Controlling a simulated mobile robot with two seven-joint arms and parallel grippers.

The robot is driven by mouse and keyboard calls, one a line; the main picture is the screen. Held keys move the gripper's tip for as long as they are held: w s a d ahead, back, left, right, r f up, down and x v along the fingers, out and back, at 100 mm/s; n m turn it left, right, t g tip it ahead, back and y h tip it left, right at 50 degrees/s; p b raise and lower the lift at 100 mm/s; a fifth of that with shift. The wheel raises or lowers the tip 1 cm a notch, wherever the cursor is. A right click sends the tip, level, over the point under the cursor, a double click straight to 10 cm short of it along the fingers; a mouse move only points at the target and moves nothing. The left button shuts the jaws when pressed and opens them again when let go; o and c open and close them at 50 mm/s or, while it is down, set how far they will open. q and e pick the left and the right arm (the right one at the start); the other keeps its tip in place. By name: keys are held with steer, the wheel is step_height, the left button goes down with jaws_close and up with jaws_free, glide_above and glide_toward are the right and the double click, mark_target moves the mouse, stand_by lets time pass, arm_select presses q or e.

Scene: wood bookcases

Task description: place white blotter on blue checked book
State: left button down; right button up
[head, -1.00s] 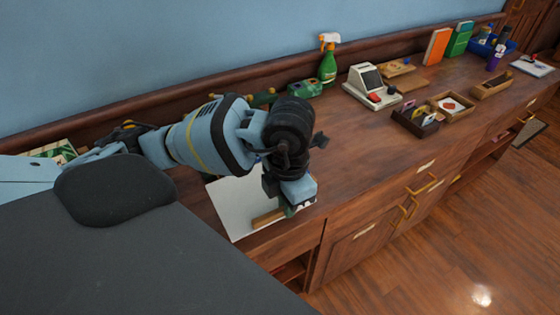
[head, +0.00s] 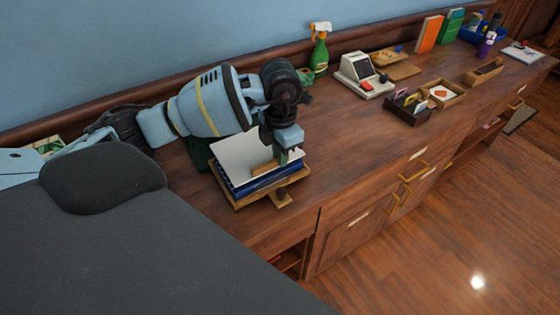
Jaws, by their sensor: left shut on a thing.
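My left gripper (head: 287,153) is shut on the white blotter (head: 238,153), at the wooden piece along its near edge. The blotter is a flat white sheet over a blue book (head: 258,182), whose blue edge shows below it on the near side. Its top cover and any check pattern are hidden. I cannot tell whether the blotter touches the book or is just above it. The book lies on a wooden stand (head: 284,201) on the cabinet top. My forearm covers the area behind. My right gripper is not in view.
A green spray bottle (head: 319,52) stands behind my gripper by the wall. A white cash register (head: 363,75), a dark card box (head: 408,105) and a wooden tray (head: 444,93) stand to the right. The cabinet top (head: 345,135) between is clear.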

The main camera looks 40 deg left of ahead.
arm_select(q)
steer(key=shift+f, duration=1.35)
steer(key=shift+f, duration=0.25)
steer(key=c, duration=1.5)
jaws_free()
steer(key=shift+o, duration=0.2)
steer(key=shift+r, duration=0.15)
step_height(320, 180, up, 12)
steer(key=shift+d, duration=0.1)
